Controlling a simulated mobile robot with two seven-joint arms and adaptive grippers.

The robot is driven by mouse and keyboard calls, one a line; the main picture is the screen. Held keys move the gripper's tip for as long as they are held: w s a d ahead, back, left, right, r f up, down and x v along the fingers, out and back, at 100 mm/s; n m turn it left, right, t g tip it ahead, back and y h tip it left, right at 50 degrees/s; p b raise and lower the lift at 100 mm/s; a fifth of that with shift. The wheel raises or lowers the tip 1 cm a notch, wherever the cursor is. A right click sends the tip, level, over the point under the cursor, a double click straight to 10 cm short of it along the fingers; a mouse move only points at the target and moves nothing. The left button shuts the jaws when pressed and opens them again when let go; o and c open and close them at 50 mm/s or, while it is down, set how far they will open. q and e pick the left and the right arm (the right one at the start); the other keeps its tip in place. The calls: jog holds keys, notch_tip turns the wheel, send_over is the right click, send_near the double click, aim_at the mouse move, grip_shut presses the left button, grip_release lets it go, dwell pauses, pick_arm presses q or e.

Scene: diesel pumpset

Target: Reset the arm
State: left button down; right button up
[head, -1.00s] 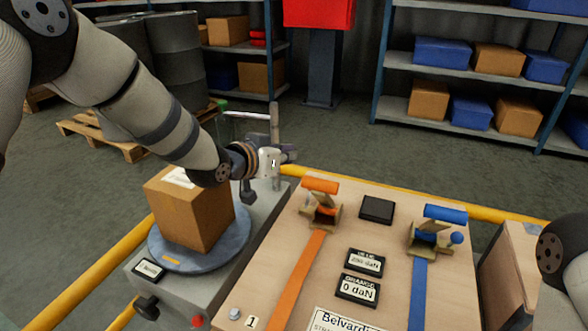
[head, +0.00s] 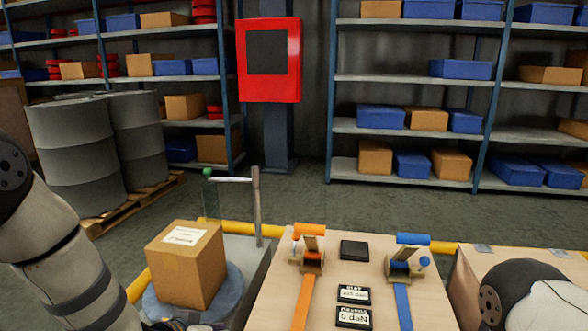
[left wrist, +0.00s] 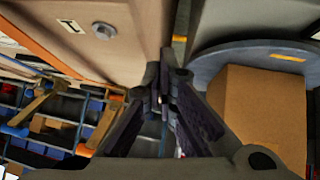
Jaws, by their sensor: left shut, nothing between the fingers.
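In the head view the box (head: 187,264) sits on a round blue-grey turntable (head: 232,290), left of the board (head: 268,312). Part of my right arm shows at the lower right; its gripper is not in view.
The board carries an orange-handled ratchet and strap (head: 308,262), a blue-handled one (head: 407,266), a black pad (head: 354,250) and two small displays (head: 353,294). A metal post with crossbar (head: 256,205) stands behind the turntable. Drums (head: 70,155) and shelves lie beyond open floor.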

pick_arm(q)
jog(key=s+a+f+n+g+y, duration=0.1)
jog(key=s+f+g, duration=0.1)
jog(key=s+f, duration=0.35)
jog(key=s+a+f+g, duration=0.1)
jog(key=s+f, duration=0.1)
jog(key=s, duration=0.7)
jog(key=s+a+f+n+g+y, duration=0.1)
jog(key=s+f+g, duration=0.1)
jog(key=s+f, duration=0.35)
jog(key=s+a+g, duration=0.2)
jog(key=s, duration=0.9)
jog(key=s+a+g+y, duration=0.1)
jog(key=s+a+g, duration=0.1)
jog(key=s, duration=0.9)
jog(key=shift+s+a+r+g+y, duration=0.25)
jog(key=shift+s+r+g+y, duration=0.1)
jog(key=shift+g, duration=0.45)
